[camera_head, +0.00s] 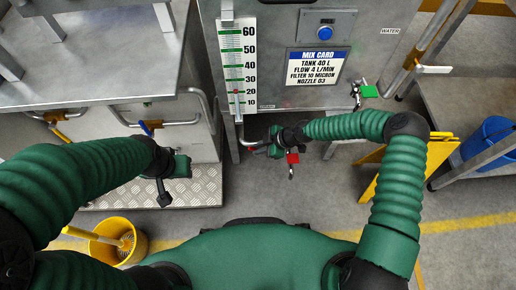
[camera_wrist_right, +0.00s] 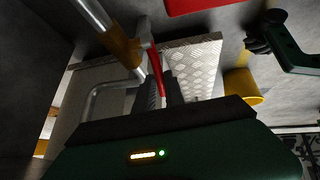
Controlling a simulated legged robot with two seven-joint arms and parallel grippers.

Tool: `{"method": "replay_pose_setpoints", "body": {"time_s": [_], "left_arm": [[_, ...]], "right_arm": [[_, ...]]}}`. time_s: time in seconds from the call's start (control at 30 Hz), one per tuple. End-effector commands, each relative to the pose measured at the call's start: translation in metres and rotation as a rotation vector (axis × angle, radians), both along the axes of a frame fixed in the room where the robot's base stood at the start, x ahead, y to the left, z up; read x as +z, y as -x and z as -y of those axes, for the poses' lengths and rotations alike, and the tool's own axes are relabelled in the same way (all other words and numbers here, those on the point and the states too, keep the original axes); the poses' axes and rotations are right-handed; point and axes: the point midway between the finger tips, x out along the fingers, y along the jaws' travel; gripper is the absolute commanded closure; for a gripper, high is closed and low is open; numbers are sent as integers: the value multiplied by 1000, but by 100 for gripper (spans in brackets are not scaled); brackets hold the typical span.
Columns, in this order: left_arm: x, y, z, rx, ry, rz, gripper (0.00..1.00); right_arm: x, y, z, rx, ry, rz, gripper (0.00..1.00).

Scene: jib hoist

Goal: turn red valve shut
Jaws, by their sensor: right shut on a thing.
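The red valve is a red lever (camera_wrist_right: 156,70) on a brass body (camera_wrist_right: 122,45) on a metal pipe, seen in the right wrist view. My right gripper (camera_wrist_right: 165,92) is shut on this lever, with the dark fingers on either side of it. In the head view the right gripper (camera_head: 262,149) is below the tank panel, and only a bit of red lever (camera_head: 252,150) shows at its tips. My left gripper (camera_head: 164,192) hangs away from the valve at the left, its fingers pointing down. I cannot tell its opening.
A gauge (camera_head: 237,65) and a mix card (camera_head: 318,66) are on the tank front. A blue lever (camera_head: 146,129) is on the left pipe. A yellow bucket (camera_head: 128,243) stands on the floor.

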Motion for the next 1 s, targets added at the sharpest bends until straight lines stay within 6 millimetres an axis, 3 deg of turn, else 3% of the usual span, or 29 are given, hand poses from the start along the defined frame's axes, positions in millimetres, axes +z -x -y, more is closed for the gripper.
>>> {"method": "replay_pose_setpoints", "body": {"time_s": [0.37,0.4,0.53,0.83,1.0], "left_arm": [[0,0,0,0,0,0,64],[0,0,0,0,0,0,64],[0,0,0,0,0,0,64],[1,0,0,0,0,0,64],[15,0,0,0,0,0,64]], "right_arm": [[-1,-1,3,-3,0,0,100],[-1,-1,3,-3,1,0,81],[-1,-1,2,-2,0,0,64],[1,0,2,-1,-1,-1,64],[23,4,15,-3,-2,-1,64]]}}
